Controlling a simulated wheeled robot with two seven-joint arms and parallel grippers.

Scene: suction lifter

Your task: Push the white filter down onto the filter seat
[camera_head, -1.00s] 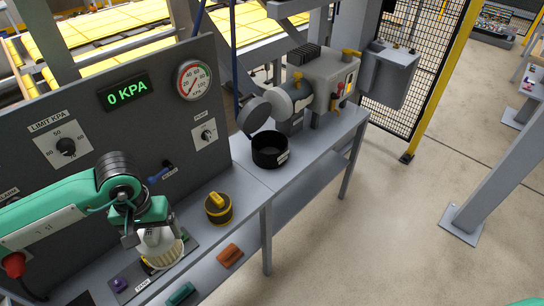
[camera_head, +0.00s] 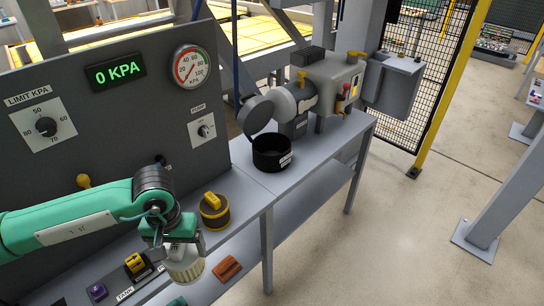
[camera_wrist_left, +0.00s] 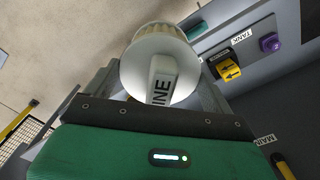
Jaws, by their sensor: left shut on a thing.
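The white filter (camera_head: 186,268) is a pale ribbed cylinder hanging below my left gripper (camera_head: 180,248), clear of the black pot. My left gripper is shut on its top. In the left wrist view, the filter's round white cap and lettered grip (camera_wrist_left: 162,72) sit between the fingers. The black round pot (camera_head: 272,153) stands open on the bench to the upper right, with its round grey lid (camera_head: 255,114) swung up behind it. I cannot see a filter seat inside it. My right gripper is out of view.
A black-and-yellow round cap (camera_head: 214,212) stands on the bench between my left gripper and the pot. A grey gauge panel (camera_head: 140,120) rises behind, reading 0 KPA. A yellow switch (camera_head: 136,262) and purple knob (camera_head: 97,291) are at lower left. An orange block (camera_head: 227,268) lies on the lower shelf.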

